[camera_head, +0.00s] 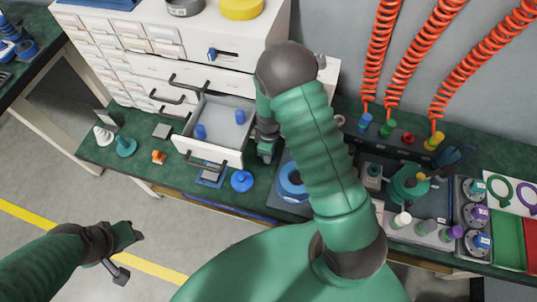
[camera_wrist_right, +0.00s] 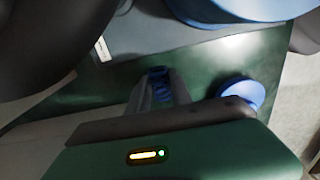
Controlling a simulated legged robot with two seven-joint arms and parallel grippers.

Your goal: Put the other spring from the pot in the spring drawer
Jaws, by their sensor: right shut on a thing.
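The open white drawer (camera_head: 212,150) juts from the cabinet and has two small blue pieces (camera_head: 200,131) in it, one at the front left and one at the back right. My right gripper (camera_head: 266,150) points down just right of the drawer, outside it. In the right wrist view it is shut on a small blue ribbed piece, seemingly a spring (camera_wrist_right: 160,85), above the green worktop. A round blue pot-like part (camera_head: 292,180) stands right of the gripper; its inside is unclear. My left gripper (camera_head: 131,238) hangs over the floor, away from the bench; its jaws are unclear.
A blue knobbed part (camera_head: 241,181) and an orange piece (camera_head: 158,156) lie near the bench's front edge. A green-based part (camera_head: 126,146) stands left of the drawer. Orange coiled hoses (camera_head: 440,30) hang at the back right. Several bottles (camera_head: 425,229) crowd the right side.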

